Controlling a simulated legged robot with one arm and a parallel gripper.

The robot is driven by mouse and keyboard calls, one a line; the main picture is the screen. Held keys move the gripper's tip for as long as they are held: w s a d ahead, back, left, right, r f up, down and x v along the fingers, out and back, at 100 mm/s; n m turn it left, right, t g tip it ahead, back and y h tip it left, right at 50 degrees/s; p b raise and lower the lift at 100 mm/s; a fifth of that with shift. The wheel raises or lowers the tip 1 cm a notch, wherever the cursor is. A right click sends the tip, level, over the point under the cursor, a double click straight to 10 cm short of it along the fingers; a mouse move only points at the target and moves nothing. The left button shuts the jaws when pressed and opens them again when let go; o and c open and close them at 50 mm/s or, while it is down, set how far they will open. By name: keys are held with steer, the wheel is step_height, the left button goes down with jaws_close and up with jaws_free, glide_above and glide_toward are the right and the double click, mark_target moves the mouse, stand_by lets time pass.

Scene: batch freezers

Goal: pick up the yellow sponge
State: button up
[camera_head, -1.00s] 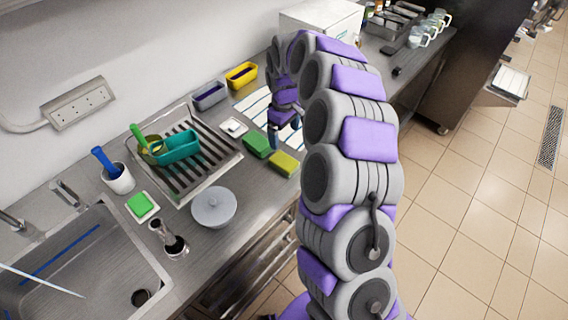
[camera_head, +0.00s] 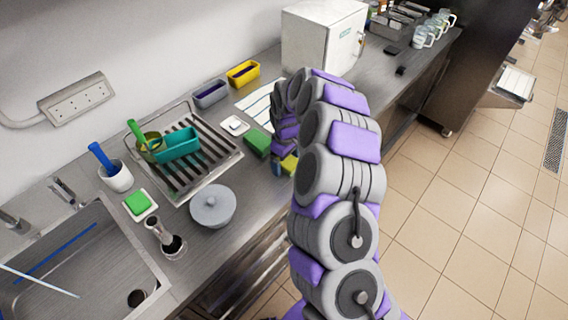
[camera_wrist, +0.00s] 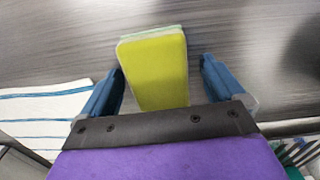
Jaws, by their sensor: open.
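The yellow sponge (camera_wrist: 155,72) lies on the steel counter and shows in the wrist view between the two blue fingers of my gripper (camera_wrist: 158,88). The fingers are open, with a gap on each side of the sponge. In the head view the sponge (camera_head: 289,163) is partly hidden by my arm. There my gripper (camera_head: 281,161) is low at the counter, over the sponge. I cannot tell how far the fingertips are from the counter.
A green sponge (camera_head: 257,142) lies just left of my gripper. A striped cloth (camera_head: 256,105) lies behind it. A white box (camera_head: 318,40) stands behind my arm.

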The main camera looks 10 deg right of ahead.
steer(key=shift+d, duration=0.25)
steer(key=shift+c, duration=0.3)
steer(key=shift+a, duration=0.2)
steer(key=c, duration=0.7)
steer(key=shift+d, duration=0.1)
steer(key=c, duration=0.4)
